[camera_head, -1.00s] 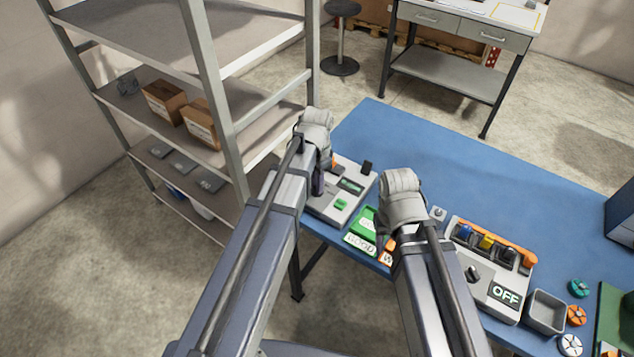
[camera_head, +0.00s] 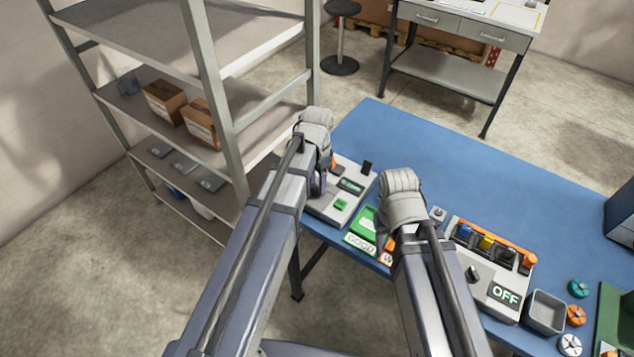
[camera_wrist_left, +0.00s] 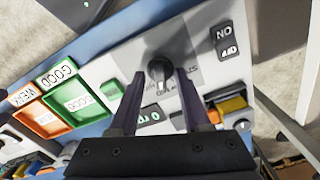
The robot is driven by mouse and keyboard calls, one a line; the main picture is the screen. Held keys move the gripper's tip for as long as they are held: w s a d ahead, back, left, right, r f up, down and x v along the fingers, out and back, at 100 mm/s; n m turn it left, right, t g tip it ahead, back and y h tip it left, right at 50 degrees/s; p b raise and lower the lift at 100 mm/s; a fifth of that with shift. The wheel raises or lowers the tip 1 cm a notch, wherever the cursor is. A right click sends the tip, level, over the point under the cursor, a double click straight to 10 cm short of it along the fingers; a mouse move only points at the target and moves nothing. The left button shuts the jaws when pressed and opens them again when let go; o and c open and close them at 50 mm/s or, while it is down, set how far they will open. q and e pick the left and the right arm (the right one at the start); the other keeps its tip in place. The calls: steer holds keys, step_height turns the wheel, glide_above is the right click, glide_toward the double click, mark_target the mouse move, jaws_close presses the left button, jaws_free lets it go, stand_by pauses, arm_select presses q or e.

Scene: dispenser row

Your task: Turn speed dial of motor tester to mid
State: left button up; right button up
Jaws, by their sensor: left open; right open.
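The motor tester (camera_head: 332,213) is a grey box at the near left edge of the blue table, with a green display and green button (camera_head: 341,204). In the left wrist view its black speed dial (camera_wrist_left: 158,70) sits on a light grey plate. My left gripper (camera_wrist_left: 164,75) is open, with one finger on each side of the dial; whether they touch it I cannot tell. In the head view my left arm hides the dial. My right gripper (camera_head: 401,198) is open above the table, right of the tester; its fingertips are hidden.
A green GOOD tray (camera_head: 368,220) and an orange tray lie right of the tester. A grey box marked OFF (camera_head: 478,285) with coloured pieces and a grey bin (camera_head: 545,313) stand further right. Shelves (camera_head: 240,140) rise close on the left. The table's back is clear.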

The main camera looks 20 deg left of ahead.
mark_target(317, 187)
arm_select(q)
step_height(317, 187, up, 8)
steer(key=p, duration=0.7)
steer(key=shift+f, duration=0.15)
arm_select(e)
step_height(317, 187, up, 8)
steer(key=shift+f, duration=0.15)
